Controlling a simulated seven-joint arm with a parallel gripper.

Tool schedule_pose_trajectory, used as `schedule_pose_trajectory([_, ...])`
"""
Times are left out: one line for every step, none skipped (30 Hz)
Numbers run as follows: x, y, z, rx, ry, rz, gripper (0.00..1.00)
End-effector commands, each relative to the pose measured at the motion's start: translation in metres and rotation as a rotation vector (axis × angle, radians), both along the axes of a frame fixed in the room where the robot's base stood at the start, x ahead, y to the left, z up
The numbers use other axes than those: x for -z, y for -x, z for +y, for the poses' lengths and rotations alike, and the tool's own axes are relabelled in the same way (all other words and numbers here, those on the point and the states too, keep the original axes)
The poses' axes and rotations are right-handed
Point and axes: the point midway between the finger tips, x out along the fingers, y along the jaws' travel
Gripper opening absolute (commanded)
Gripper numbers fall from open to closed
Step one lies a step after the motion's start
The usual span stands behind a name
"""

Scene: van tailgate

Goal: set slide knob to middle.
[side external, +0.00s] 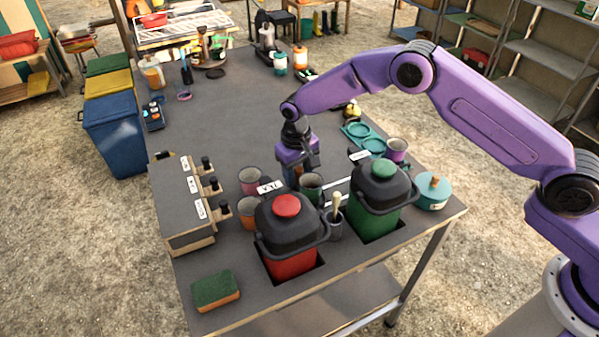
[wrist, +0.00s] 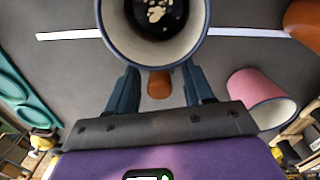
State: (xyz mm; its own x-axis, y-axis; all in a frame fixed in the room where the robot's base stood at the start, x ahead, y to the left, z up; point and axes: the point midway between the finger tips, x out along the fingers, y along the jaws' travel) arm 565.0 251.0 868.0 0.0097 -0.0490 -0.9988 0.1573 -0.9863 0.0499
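A grey box with wooden edges (side external: 180,215) stands at the table's left edge. Three black knobs, the near (side external: 223,210), middle (side external: 214,184) and far (side external: 206,163), stick out on its right side beside small white labels too small to read. I cannot tell exactly where any knob sits along its travel. My gripper (side external: 299,172) points down mid-table, well right of the box. In the wrist view my gripper (wrist: 160,90) has its fingers apart, with a brown piece (wrist: 159,84) between them and gaps on both sides. A mug (wrist: 154,40) with dark contents is just beyond the fingertips.
A red-lidded bin (side external: 290,262) and a green-lidded bin (side external: 376,212) stand at the front. A sponge (side external: 215,290) is front left.

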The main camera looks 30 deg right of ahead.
Motion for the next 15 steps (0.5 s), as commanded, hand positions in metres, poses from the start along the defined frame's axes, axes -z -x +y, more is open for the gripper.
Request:
schedule_pose_trajectory([0.000, 0.000, 0.000, 0.000, 0.000, 0.000, 0.52])
schedule_pose_trajectory([0.000, 0.000, 0.000, 0.000, 0.000, 0.001, 0.52])
schedule_pose_trajectory([0.000, 0.000, 0.000, 0.000, -0.001, 0.001, 0.52])
schedule_pose_trajectory([0.000, 0.000, 0.000, 0.000, -0.001, 0.001, 0.52])
schedule_pose_trajectory([0.000, 0.000, 0.000, 0.000, -0.001, 0.001, 0.52])
schedule_pose_trajectory([0.000, 0.000, 0.000, 0.000, -0.001, 0.001, 0.52])
schedule_pose_trajectory([-0.001, 0.000, 0.000, 0.000, -0.001, 0.001, 0.52])
schedule_pose_trajectory([-0.002, 0.000, 0.000, 0.000, -0.001, 0.001, 0.52])
schedule_pose_trajectory([-0.004, 0.000, 0.000, 0.000, -0.001, 0.000, 0.52])
schedule_pose_trajectory([-0.007, 0.000, 0.001, 0.001, -0.002, 0.000, 0.52])
schedule_pose_trajectory([-0.010, 0.000, 0.001, 0.001, -0.002, -0.001, 0.52])
schedule_pose_trajectory([-0.016, 0.000, 0.001, 0.001, -0.002, -0.002, 0.52])
schedule_pose_trajectory([-0.020, 0.000, 0.001, 0.001, -0.002, -0.002, 0.52])
schedule_pose_trajectory([-0.025, 0.000, 0.001, 0.001, -0.002, -0.001, 0.52])
schedule_pose_trajectory([-0.033, 0.000, 0.002, 0.001, -0.003, -0.003, 0.52])
